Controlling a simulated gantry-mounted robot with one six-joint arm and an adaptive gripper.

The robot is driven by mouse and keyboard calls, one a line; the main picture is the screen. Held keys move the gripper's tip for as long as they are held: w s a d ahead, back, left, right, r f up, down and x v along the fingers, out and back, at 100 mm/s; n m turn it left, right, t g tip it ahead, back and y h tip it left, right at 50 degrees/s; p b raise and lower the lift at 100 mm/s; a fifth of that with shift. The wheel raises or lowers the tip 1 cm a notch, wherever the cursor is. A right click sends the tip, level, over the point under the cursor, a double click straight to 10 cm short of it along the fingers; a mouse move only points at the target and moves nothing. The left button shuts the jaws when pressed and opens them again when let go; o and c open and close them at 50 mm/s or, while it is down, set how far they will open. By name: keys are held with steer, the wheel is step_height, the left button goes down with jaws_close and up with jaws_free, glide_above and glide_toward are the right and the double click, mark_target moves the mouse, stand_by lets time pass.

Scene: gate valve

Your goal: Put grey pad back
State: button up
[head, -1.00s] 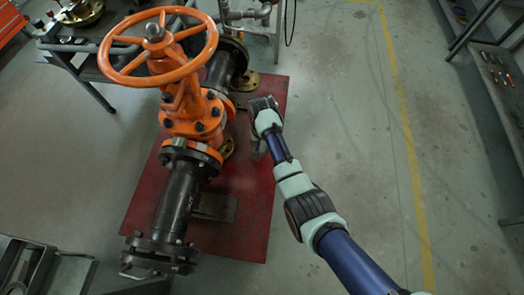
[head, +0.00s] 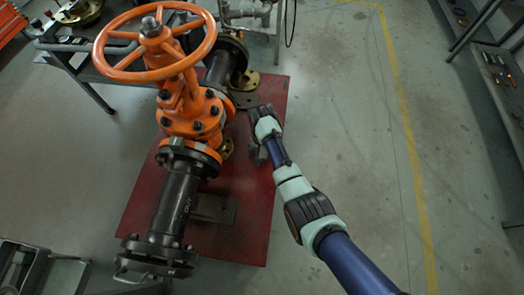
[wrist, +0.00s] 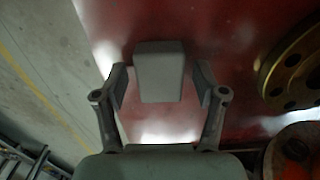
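A grey pad (wrist: 160,72), a block with rounded edges, shows in the wrist view between the two fingers of my gripper (wrist: 160,88). Narrow gaps show on both sides of it, so the fingers look open around it rather than closed on it. Red surface lies behind it; I cannot tell whether it rests there. In the head view my gripper (head: 258,152) is small and dark above the right part of the red base plate (head: 245,225), right of the orange valve. The pad cannot be made out clearly there.
The orange gate valve (head: 195,115) with its handwheel (head: 155,43) and dark pipe (head: 175,205) stands left of my arm. A brass flange (wrist: 292,70) is close at right in the wrist view. The floor (head: 345,130) right of the base is clear.

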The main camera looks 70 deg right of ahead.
step_height(320, 180, up, 12)
steer(key=p, duration=0.5)
steer(key=shift+r, duration=0.15)
